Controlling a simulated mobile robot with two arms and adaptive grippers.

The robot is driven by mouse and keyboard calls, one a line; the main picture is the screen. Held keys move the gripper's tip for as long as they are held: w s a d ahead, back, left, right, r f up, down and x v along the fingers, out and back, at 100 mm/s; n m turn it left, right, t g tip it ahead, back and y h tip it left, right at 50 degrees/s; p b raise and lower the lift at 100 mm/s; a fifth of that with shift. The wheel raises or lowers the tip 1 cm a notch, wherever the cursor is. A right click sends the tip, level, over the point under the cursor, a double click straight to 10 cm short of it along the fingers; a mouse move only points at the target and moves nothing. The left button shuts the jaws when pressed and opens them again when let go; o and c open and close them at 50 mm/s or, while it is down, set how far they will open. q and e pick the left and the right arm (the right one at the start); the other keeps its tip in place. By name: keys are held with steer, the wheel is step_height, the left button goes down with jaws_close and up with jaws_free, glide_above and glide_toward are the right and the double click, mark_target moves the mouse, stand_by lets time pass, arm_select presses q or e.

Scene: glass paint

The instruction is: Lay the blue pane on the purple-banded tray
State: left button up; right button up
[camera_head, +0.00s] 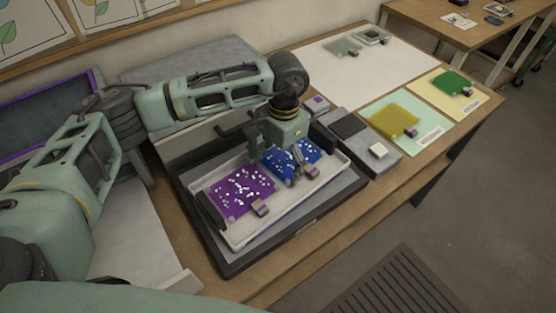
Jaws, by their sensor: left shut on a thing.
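The blue pane (278,162), speckled with white dots, is over the right half of the white purple-banded tray (282,214). I cannot tell whether it rests on the tray floor or hangs just above it. My left gripper (297,170) comes down from above and is shut on the blue pane near its grey tab, hiding part of the pane. A purple pane (240,187) with white specks and a grey tab lies in the tray's left half. My right gripper is not in view.
The tray stands on a dark-framed grey platform (226,262). To the right are a grey block (376,155) with a white piece, a yellow pane (396,121) on a green mat and a green pane (453,83) on a yellow mat. A white sheet (395,62) lies behind.

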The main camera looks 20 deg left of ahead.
arm_select(q)
steer(key=o, duration=1)
steer(key=shift+o, duration=0.2)
step_height(320, 180, up, 21)
steer(key=w+p, duration=0.1)
steer(key=p, duration=0.3)
steer(key=shift+d, duration=0.25)
steer(key=shift+f, duration=0.1)
